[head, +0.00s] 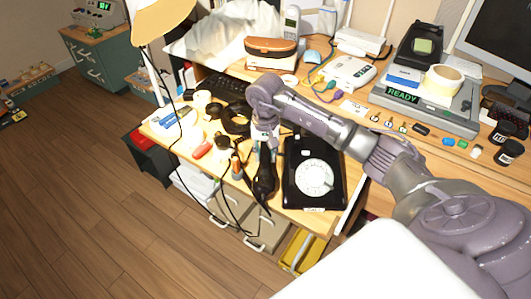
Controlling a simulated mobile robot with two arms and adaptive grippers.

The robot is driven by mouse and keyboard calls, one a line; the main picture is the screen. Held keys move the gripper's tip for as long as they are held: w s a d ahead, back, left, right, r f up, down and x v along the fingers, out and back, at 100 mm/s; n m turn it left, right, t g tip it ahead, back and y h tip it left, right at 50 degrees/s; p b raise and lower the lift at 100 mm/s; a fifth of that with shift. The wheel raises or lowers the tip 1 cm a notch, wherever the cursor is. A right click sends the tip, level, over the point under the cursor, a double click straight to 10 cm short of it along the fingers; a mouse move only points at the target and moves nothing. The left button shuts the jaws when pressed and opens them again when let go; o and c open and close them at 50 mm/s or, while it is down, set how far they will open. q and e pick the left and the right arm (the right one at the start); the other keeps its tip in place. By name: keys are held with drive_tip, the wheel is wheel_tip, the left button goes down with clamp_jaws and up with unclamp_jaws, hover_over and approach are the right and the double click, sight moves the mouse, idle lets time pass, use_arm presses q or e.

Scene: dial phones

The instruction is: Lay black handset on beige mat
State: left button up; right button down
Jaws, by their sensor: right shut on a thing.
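The black handset (264,181) is upright in the picture, close to the left side of the black dial phone (313,172) with its white dial. My right gripper (264,148) comes down over the handset's upper part and is shut on it. The arm partly covers the grip. Whether the handset touches the desk, I cannot tell. I cannot make out a beige mat against the light wooden desk. My left gripper is out of view.
The desk (293,214) is crowded. Left of the handset are cables, small items and a red object (202,150). Right stands a device with a READY display (403,95). Open drawers lie below the front edge.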

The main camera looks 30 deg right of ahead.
sight(265, 150)
idle(0.3)
drive_tip(key=c, duration=0.8)
unclamp_jaws()
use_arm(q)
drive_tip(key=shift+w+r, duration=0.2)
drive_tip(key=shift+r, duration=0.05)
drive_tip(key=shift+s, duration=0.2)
use_arm(e)
drive_tip(key=shift+r, duration=0.25)
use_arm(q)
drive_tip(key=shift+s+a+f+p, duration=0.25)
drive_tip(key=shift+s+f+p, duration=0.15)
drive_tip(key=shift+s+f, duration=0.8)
use_arm(e)
wheel_tip(265, 150, up, 12)
drive_tip(key=shift+f, duration=0.15)
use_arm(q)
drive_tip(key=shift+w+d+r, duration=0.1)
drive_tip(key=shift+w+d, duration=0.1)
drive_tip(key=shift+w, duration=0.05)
